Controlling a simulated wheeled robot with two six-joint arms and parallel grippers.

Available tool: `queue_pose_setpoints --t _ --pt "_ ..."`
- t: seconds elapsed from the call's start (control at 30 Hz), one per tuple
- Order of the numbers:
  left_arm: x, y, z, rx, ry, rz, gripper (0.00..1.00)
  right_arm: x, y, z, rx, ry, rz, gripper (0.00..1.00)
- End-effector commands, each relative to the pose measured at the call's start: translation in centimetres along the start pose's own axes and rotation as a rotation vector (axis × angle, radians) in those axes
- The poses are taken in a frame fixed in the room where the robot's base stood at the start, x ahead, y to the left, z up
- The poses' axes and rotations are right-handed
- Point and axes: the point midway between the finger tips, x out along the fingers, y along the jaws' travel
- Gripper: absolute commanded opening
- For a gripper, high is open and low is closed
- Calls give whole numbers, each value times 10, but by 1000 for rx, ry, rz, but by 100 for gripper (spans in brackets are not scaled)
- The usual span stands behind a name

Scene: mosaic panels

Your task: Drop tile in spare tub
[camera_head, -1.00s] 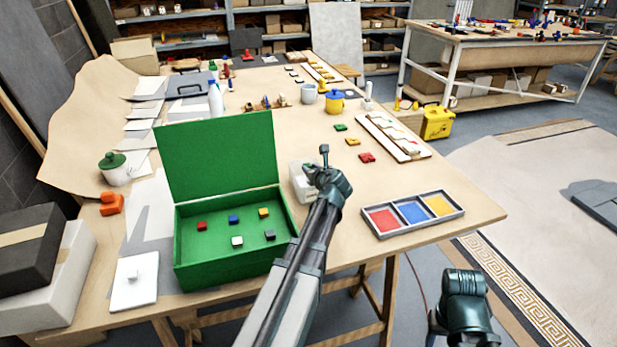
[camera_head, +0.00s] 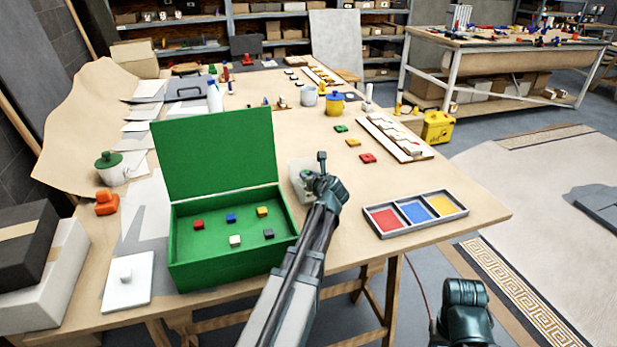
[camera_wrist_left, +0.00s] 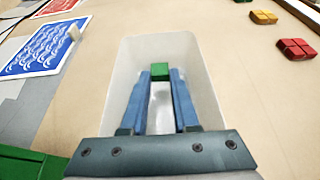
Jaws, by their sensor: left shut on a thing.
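A small green tile (camera_wrist_left: 160,70) is held between the blue fingertips of my left gripper (camera_wrist_left: 160,76) in the left wrist view. In that view the gripper is over a whitish, see-through tub (camera_wrist_left: 205,62), and the tile appears within its outline. How far the tile is above the tub floor is hard to tell. In the head view my left gripper (camera_head: 322,178) is at the tub (camera_head: 297,172), hiding part of it and the tile. My right arm shows at the lower right of the head view, but its jaws are not visible.
An open green box (camera_head: 190,275) with several coloured tiles stands left of the tub. A grey three-part tray (camera_head: 384,234) lies to the right. Loose green, yellow and red pieces (camera_head: 368,158) lie behind. A white lid (camera_head: 127,283) lies at the front left.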

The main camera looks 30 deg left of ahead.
Motion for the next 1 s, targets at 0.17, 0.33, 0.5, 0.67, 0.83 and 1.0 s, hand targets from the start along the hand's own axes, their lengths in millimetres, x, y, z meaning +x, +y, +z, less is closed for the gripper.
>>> queue_pose_setpoints --t 0.17,0.33,0.5,0.67,0.83,1.0 --pt "3 0 -7 -1 1 0 0 7 -1 0 0 0 0 50" --pt "4 0 -12 -2 3 1 0 12 -1 -1 0 0 0 50" --pt "4 1 -12 -4 6 3 43 11 -1 -1 0 0 0 50" --pt "4 1 -10 -4 6 3 58 10 -1 -1 0 0 0 50" --pt "-3 1 6 -3 5 4 58 -8 1 0 0 0 0 50" --pt "-47 2 3 0 3 -1 58 -21 2 1 0 0 0 50"
